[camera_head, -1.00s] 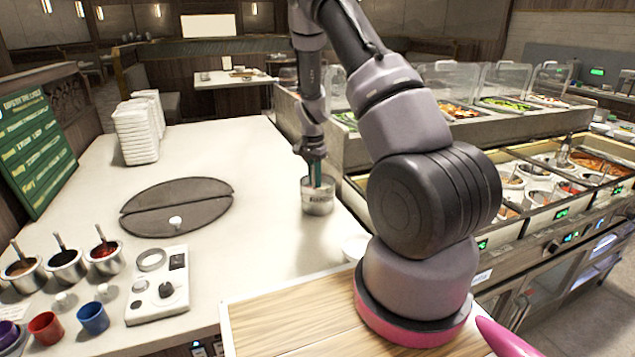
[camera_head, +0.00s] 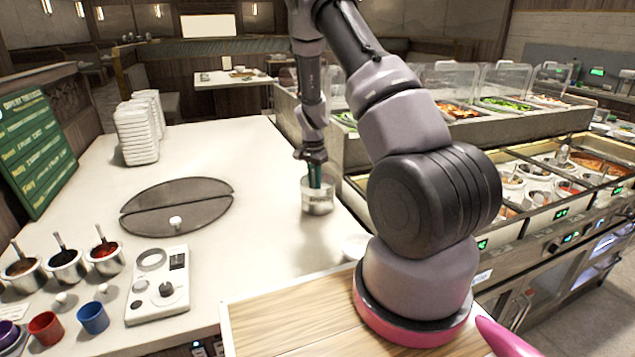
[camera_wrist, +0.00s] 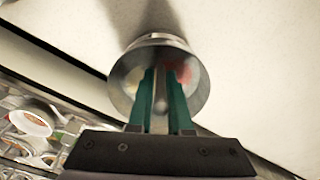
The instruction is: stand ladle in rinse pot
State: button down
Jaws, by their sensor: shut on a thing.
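The rinse pot (camera_head: 318,203) is a shiny metal pot with lettering on its side, standing on the white counter near its right edge. My gripper (camera_head: 315,181) points down with its green fingers at the pot's mouth. In the wrist view my gripper (camera_wrist: 160,90) reaches into the pot (camera_wrist: 159,45), its fingers shut on the thin metal handle of the ladle (camera_wrist: 160,88) between them. The ladle's lower end is inside the pot; whether it touches the bottom cannot be told. A red patch shows inside the pot.
Metal pots with ladles (camera_head: 67,265), coloured cups (camera_head: 93,317) and a white control panel (camera_head: 158,285) stand at the front left. A dark split disc (camera_head: 177,205) lies mid-counter. A stack of white containers (camera_head: 137,131) stands behind. The buffet (camera_head: 520,215) lies to the right.

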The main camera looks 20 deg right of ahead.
jog(key=shift+c, duration=0.6)
grip_release()
notch_tip(320, 180, up, 9)
dwell(1.1)
dwell(0.3)
